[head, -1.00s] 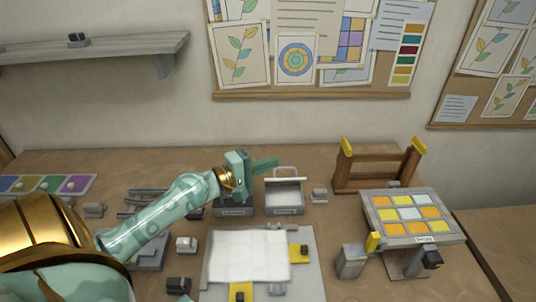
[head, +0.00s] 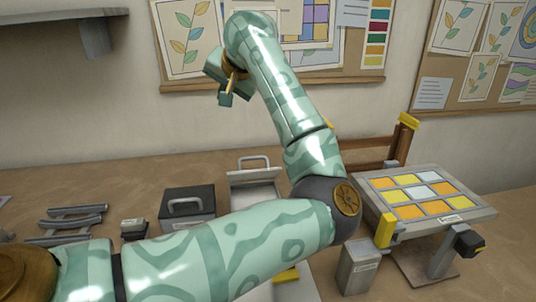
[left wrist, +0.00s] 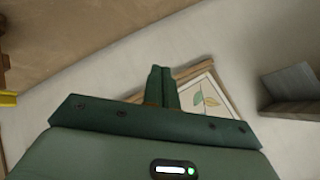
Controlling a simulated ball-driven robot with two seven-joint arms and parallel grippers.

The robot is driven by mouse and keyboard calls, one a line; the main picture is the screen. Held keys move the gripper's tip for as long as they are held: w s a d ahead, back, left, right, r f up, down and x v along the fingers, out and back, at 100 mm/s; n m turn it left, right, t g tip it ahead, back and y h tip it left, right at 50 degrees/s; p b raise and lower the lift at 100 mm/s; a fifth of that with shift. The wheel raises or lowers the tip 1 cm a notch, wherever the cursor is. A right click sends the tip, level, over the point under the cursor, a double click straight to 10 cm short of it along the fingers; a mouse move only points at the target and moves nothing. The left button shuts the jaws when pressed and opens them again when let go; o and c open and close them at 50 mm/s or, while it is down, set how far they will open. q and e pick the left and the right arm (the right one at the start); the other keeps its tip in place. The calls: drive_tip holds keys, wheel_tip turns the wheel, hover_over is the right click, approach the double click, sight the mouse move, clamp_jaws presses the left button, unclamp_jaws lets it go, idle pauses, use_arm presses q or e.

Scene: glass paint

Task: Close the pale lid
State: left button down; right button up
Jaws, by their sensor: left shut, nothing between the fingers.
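A pale grey box (head: 262,195) stands on the table, partly hidden behind my left arm. Its pale lid (head: 238,177) stands raised at the back of the box, with an arched handle at its top. My left gripper (head: 226,97) is high above the table, in front of the wall and pinboard, well above the lid and apart from it. In the left wrist view the left gripper (left wrist: 162,75) has its fingers together with nothing between them, with the wall and a leaf picture behind. My right gripper is not in view.
A dark box (head: 187,205) with a shut, handled lid stands left of the pale one. Grey rods on a rack (head: 72,222) lie further left. A tilted panel of coloured tiles (head: 425,197) and a wooden frame (head: 365,152) stand to the right.

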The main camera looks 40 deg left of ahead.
use_arm(q)
drive_tip(key=w+d+f+n+h, duration=0.2)
drive_tip(key=d+f+n+h, duration=0.2)
drive_tip(key=d+n, duration=0.15)
drive_tip(key=shift+t, duration=0.4)
drive_tip(key=f, duration=0.3)
drive_tip(key=f+b, duration=0.1)
drive_tip(key=f, duration=0.2)
drive_tip(key=f+b, duration=0.1)
drive_tip(key=f, duration=0.2)
drive_tip(key=shift+w, duration=0.25)
drive_tip(key=shift+a+f, duration=0.1)
drive_tip(key=shift+f, duration=0.05)
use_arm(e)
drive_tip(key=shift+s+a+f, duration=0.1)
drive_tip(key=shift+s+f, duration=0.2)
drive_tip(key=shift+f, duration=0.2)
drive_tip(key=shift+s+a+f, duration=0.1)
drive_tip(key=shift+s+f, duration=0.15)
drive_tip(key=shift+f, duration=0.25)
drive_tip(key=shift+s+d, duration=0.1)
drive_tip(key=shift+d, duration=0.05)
